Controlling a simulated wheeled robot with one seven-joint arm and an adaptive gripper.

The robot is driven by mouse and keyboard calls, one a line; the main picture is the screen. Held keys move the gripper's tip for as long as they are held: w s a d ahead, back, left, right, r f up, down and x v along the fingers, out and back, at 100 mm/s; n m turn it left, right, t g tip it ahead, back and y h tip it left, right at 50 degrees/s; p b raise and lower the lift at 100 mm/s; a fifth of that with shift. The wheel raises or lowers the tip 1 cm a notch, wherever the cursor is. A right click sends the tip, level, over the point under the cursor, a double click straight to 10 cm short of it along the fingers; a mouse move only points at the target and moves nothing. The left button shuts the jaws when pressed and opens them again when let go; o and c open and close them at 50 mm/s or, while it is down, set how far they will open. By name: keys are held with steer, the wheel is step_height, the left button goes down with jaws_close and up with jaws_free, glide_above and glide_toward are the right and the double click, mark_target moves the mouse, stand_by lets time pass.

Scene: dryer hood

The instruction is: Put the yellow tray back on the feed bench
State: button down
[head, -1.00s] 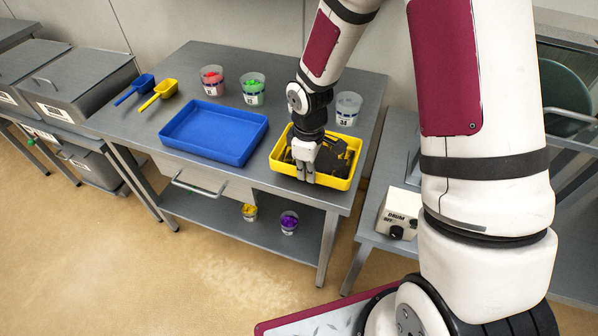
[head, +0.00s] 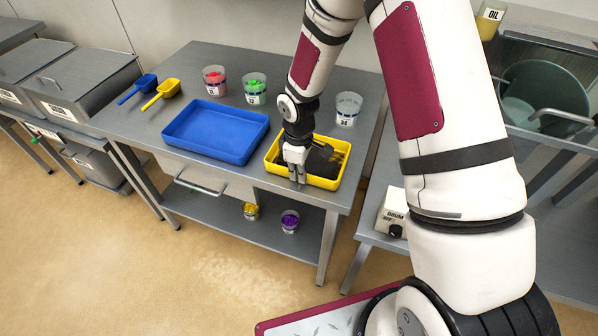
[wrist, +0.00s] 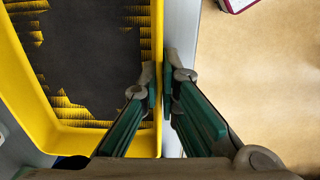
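The yellow tray (head: 343,165) is at the right front of the grey metal bench (head: 232,82), right of the blue tray. It looks level; I cannot tell if it rests on the top or is slightly above. My gripper (head: 297,180) points down at the tray's front wall. In the wrist view the yellow tray (wrist: 22,75) fills the left side, and its wall runs between the two fingertips of my gripper (wrist: 160,85), which are closed on it.
The blue tray (head: 215,132) stands close by on the left. Blue (head: 140,87) and yellow (head: 162,92) scoops and cups with red (head: 214,79), green (head: 254,88) and clear (head: 347,108) contents stand behind. A drum control box (head: 393,212) is on the right bench.

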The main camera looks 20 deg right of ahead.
steer(key=c, duration=1.8)
jaws_free()
steer(key=shift+f, duration=0.1)
steer(key=s+d+r+m+t, duration=0.1)
steer(key=s+r+m, duration=0.15)
steer(key=r, duration=0.65)
steer(key=s+d+r+m+t+b, duration=0.1)
steer(key=s+r, duration=0.2)
steer(key=r, duration=0.7)
steer(key=s+d+r+m, duration=0.1)
steer(key=s+d+r, duration=0.1)
steer(key=r, duration=0.7)
steer(key=s+r+m+t, duration=0.3)
steer(key=s+r+m, duration=0.3)
steer(key=s, duration=0.9)
steer(key=shift+d+r, duration=0.3)
steer(key=shift+r, duration=0.85)
